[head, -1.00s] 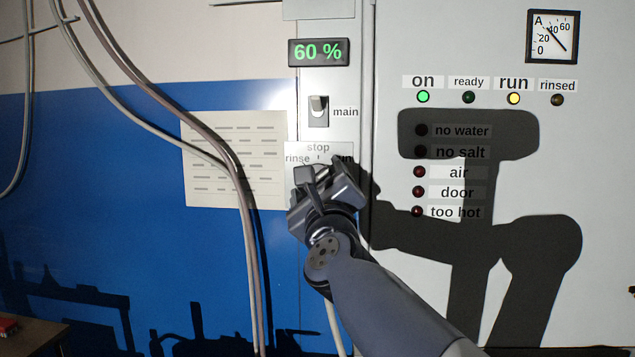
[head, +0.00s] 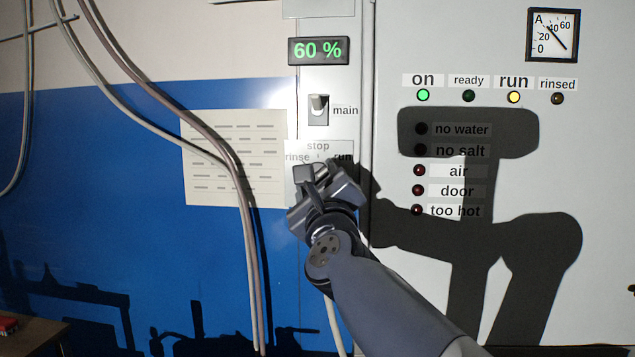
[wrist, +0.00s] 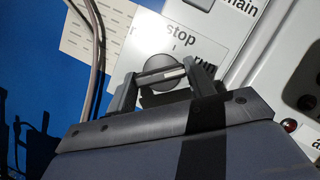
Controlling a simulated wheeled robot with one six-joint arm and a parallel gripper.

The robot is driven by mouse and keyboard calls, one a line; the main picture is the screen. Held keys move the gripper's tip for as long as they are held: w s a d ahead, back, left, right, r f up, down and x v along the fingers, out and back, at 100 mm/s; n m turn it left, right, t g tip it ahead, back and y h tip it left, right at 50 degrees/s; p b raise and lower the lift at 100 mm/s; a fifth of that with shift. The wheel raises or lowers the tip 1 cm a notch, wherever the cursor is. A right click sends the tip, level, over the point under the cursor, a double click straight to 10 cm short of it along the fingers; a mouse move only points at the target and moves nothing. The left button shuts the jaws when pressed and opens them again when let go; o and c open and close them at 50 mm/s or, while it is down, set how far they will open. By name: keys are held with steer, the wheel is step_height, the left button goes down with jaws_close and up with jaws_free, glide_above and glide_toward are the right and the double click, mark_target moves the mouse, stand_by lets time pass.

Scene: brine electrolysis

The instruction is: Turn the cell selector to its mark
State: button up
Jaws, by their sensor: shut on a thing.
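The cell selector (wrist: 160,68) is a round dark knob with a raised bar, seen in the wrist view below the "stop" label. A pale line on the bar points to the right, to the "run" side. My gripper (wrist: 163,80) is shut on the selector, one finger at each end of the bar. In the head view my gripper (head: 324,174) covers the selector. The label plate (head: 318,147) reads "stop", "rinse" and "run"; in the wrist view "rinse" is mostly hidden.
Above are the main switch (head: 318,108) and a display (head: 318,51) reading 60 %. On the right panel, the "on" lamp (head: 423,96) is green and the "run" lamp (head: 514,98) yellow. Hanging cables (head: 238,175) and a paper sheet (head: 215,150) are to the left.

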steer(key=n, duration=0.1)
steer(key=n+y+p, duration=0.1)
steer(key=n+g+p, duration=0.1)
steer(key=shift+d+r+n, duration=0.1)
steer(key=shift+r+n, duration=0.15)
steer(key=shift+n, duration=0.05)
steer(key=n+p, duration=0.2)
steer(key=n+g+y+p, duration=0.1)
steer(key=p, duration=0.1)
steer(key=shift+r+n+g, duration=0.2)
steer(key=shift+n+g, duration=0.1)
steer(key=shift+n, duration=0.1)
steer(key=n+p, duration=0.2)
steer(key=p, duration=0.1)
steer(key=shift+g, duration=0.4)
steer(key=shift+f+n+p, duration=0.15)
steer(key=shift+n+p, duration=0.35)
steer(key=shift+f, duration=0.1)
steer(key=o, duration=1)
